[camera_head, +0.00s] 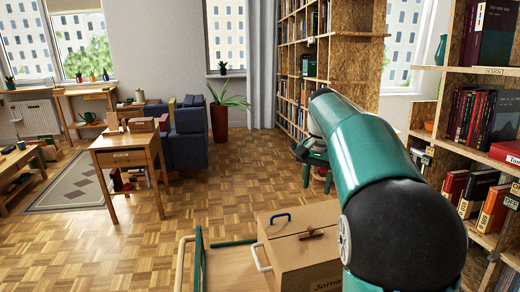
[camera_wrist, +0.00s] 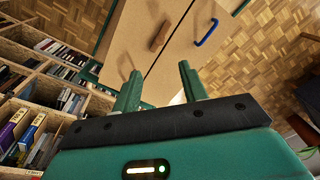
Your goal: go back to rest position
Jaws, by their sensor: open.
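My gripper (camera_wrist: 160,88) shows in the wrist view with its two green fingers apart and nothing between them. Beyond the fingers is a cardboard box (camera_wrist: 180,22) with a brown handle-like piece (camera_wrist: 160,36) and a blue handle (camera_wrist: 207,33) on top. In the head view my green arm reaches forward from the lower right, and its far end hides most of the gripper. The same box (camera_head: 290,262) stands in the head view below and left of the arm. The gripper is apart from the box, as far as I can see.
Bookshelves stand at the right (camera_head: 475,120) and at the back (camera_head: 298,75). A small wooden table (camera_head: 125,158) and a blue armchair (camera_head: 188,140) are at the left. A wooden-framed cart (camera_head: 200,262) is in front. Parquet floor (camera_head: 235,180) is clear in the middle.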

